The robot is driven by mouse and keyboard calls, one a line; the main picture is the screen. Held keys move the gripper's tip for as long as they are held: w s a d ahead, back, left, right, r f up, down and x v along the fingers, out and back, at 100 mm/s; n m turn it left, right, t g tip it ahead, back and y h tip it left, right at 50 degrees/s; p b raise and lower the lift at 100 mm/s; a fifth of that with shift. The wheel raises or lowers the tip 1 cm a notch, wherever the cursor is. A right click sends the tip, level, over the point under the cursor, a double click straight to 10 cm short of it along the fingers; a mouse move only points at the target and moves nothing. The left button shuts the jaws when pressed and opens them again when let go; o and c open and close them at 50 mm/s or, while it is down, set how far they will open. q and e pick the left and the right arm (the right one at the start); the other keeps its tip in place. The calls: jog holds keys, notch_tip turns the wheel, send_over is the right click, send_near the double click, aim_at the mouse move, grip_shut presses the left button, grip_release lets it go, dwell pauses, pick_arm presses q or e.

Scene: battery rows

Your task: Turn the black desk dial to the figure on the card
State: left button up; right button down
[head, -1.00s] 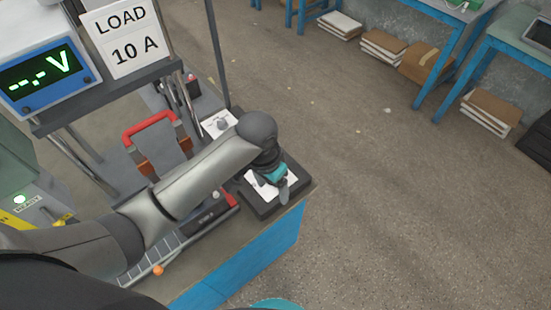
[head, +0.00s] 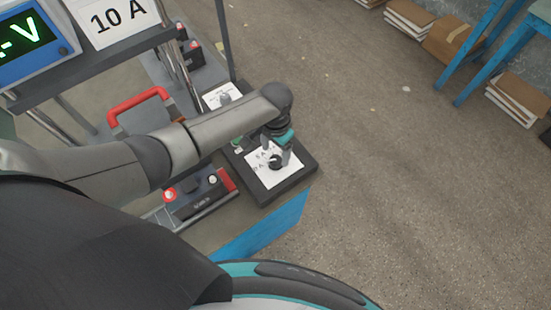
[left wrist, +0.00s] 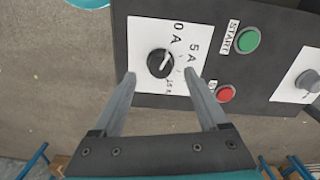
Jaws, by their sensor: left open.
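The black desk dial (left wrist: 160,63) sits on a white plate (left wrist: 146,30) with ampere figures; its pale pointer line aims to the upper right in the left wrist view. "0 A" and "5 A" are legible; lower figures are small and partly behind a finger. In the head view the dial (head: 276,163) lies just under my left gripper (head: 277,153). My right gripper is not in view.
A green START button (left wrist: 247,40) and a red button (left wrist: 225,93) sit beside the plate. A grey knob (left wrist: 308,80) is on another white plate. A red-handled device (head: 138,104) and a battery (head: 200,196) stand near my left arm.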

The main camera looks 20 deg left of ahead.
aim_at(275, 159)
pick_arm(q)
jog(key=shift+w+f+b, duration=0.1)
jog(key=shift+f+b, duration=0.45)
jog(key=shift+f, duration=1.55)
grip_shut()
